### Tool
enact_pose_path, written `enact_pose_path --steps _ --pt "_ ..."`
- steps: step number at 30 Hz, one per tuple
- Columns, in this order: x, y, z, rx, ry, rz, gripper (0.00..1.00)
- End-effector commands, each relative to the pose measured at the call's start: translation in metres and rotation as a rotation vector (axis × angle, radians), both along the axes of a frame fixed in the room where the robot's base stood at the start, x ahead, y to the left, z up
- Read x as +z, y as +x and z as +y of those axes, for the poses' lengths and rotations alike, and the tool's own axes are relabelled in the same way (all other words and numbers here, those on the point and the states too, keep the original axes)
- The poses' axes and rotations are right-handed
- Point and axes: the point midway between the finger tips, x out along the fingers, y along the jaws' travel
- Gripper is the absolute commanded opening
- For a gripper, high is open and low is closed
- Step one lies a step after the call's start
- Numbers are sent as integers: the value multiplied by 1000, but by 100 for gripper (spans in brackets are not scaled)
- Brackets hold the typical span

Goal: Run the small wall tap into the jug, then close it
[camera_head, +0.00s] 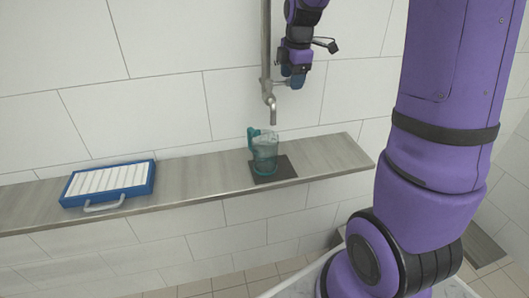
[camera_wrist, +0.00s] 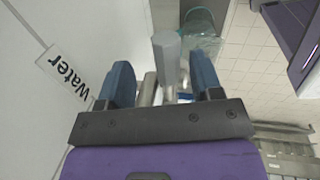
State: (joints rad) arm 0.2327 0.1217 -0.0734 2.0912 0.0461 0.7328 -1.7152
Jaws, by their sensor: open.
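The wall tap (camera_head: 270,101) has a metal spout pointing down on a vertical pipe. The clear teal jug (camera_head: 264,158) stands upright below the spout, its handle to the left. No stream shows under the spout; I cannot tell whether the jug holds water. My gripper (camera_head: 297,80) is at the tap, just right of the pipe. In the wrist view my open gripper (camera_wrist: 163,80) has its fingers on either side of the grey tap lever (camera_wrist: 166,55), with gaps visible. Part of the jug (camera_wrist: 201,28) shows beyond the fingers, partly hidden.
The jug stands on a dark square mat (camera_head: 286,170) on the narrow wall shelf (camera_head: 210,189). A blue-framed white rack (camera_head: 108,182) with a handle lies at the left of the shelf. A "Water" sign (camera_wrist: 70,75) is on the wall. The shelf between rack and jug is clear.

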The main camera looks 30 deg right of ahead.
Motion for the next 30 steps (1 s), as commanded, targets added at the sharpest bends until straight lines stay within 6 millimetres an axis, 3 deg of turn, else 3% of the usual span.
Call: enact_pose_path --steps 18,30 --pt "94 -17 3 0 -2 -4 59" --pt "104 -19 4 0 -1 -3 59"
